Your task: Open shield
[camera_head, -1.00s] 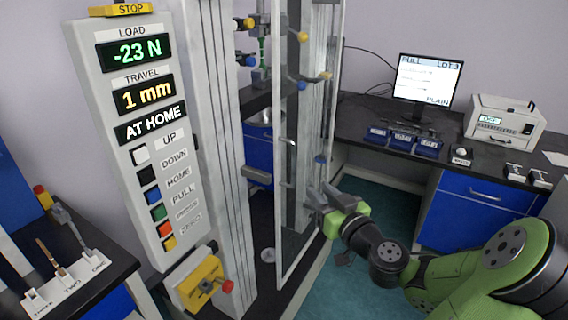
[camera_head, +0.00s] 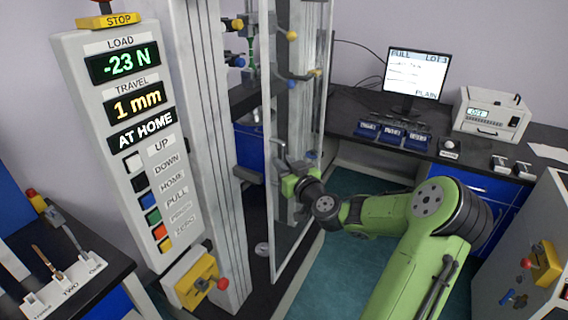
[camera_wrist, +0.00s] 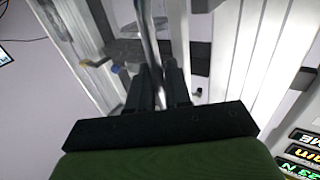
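The shield (camera_head: 292,215) is a tall clear panel in a pale frame, standing upright at the front of the test machine in the head view. Its thin upright metal handle (camera_head: 275,130) is on its left side. My gripper (camera_head: 284,166) is at the lower part of the handle. In the wrist view the bright handle bar (camera_wrist: 149,35) runs between the two dark fingers of my gripper (camera_wrist: 160,72), which sit close on both sides of it with little gap. The exact finger contact is small and partly hidden.
The control panel (camera_head: 125,120) reads -23 N, 1 mm, AT HOME. A yellow box with a red knob (camera_head: 203,280) is below it. The bench (camera_head: 360,150) with monitor (camera_head: 417,75) and blue trays is behind my arm. A grey cabinet (camera_head: 520,255) stands at right.

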